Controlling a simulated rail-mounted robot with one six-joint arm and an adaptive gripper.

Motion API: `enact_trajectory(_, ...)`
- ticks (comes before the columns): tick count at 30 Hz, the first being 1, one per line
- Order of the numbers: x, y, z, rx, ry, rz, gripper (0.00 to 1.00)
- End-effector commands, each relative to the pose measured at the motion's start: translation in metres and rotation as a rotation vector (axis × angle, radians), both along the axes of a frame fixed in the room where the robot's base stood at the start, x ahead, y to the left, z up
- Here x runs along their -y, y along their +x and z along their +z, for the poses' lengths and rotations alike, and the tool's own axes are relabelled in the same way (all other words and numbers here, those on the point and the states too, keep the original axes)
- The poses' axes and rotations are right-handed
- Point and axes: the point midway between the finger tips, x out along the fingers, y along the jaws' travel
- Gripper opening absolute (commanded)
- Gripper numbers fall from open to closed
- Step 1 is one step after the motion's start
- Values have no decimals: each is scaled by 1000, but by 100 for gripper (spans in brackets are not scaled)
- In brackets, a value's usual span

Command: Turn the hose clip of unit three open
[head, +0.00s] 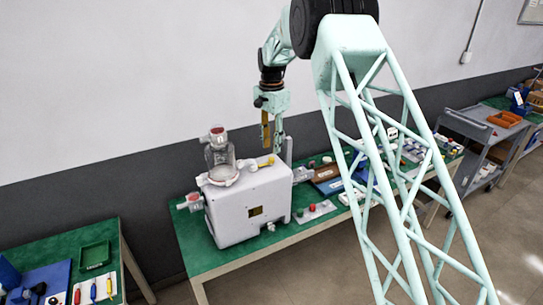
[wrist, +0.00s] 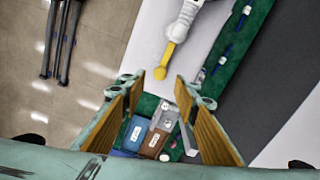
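A white pump unit (head: 250,205) with a clear canister (head: 218,155) stands on the green table in the head view. A yellow lever (head: 266,161) lies on its top near the right end; it looks like the hose clip, but I cannot be sure. In the wrist view the yellow lever (wrist: 167,55) joins a pale fitting and lies beyond my fingers. No unit number is readable. My gripper (head: 272,142) hangs above the right end of the pump unit, pointing down. In the wrist view my gripper (wrist: 160,92) is open and empty, with ochre finger pads, apart from the lever.
A grey post stands at the pump's right end. The green table (head: 205,262) holds small parts to the right. A grey cart (head: 465,125) stands farther right.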

Motion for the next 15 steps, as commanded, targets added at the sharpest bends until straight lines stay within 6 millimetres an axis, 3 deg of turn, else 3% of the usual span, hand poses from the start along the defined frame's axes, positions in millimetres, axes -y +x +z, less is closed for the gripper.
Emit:
enact_trajectory(9, 0, 0, -38, -1, 0, 0, 28)
enact_trajectory(15, 0, -1, -51, -2, -1, 0, 28)
